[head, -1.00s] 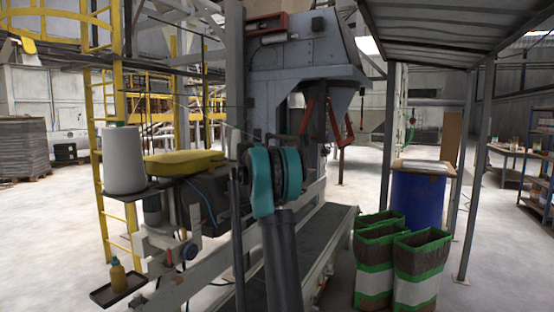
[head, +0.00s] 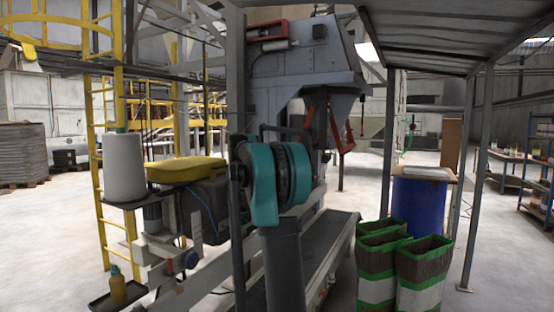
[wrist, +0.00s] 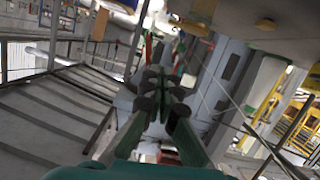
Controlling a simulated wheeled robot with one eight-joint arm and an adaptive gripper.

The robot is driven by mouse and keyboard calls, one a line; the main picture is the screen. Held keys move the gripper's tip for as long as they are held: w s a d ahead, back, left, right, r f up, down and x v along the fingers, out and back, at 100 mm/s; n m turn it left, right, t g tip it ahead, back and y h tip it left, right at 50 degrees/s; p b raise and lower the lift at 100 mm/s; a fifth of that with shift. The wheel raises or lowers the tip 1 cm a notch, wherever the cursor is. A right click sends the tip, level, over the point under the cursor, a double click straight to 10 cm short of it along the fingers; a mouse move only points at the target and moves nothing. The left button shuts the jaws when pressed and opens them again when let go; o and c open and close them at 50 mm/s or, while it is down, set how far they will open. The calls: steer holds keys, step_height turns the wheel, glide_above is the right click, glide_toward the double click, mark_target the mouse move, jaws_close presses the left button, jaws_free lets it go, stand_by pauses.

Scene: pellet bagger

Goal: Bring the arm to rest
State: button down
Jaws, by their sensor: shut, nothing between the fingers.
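My gripper (wrist: 158,92) shows in the wrist view with its green fingers together and nothing between them. It points past the grey hopper body of the bagger, which appears tilted at the right of that view, and no contact is visible. In the head view my arm rises in the middle, with a teal joint in front of the bagger (head: 300,72). My gripper cannot be made out there.
The conveyor (head: 330,240) runs below the bagger. Open bags with green edges (head: 376,290) stand to its right, before a blue drum (head: 418,205). A white thread cone (head: 123,165) and a yellow cover (head: 186,169) are at left. Roof posts (head: 473,190) stand right.

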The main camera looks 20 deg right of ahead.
steer(key=shift+v, duration=1.5)
steer(key=s+a+f+n+g+y, duration=0.1)
steer(key=s+a+f+n+y, duration=0.2)
steer(key=s+a+f, duration=0.6)
steer(key=s+a+f+n+g+y, duration=0.2)
steer(key=s+a+f+y, duration=0.3)
steer(key=s+f, duration=1.7)
steer(key=s+a+f+n+g+y, duration=0.2)
steer(key=s+a+f+n+y, duration=0.2)
steer(key=s+a+f, duration=0.8)
steer(key=s+f, duration=0.4)
steer(key=f, duration=0.1)
steer(key=shift+s+a, duration=0.3)
steer(key=shift+a, duration=0.1)
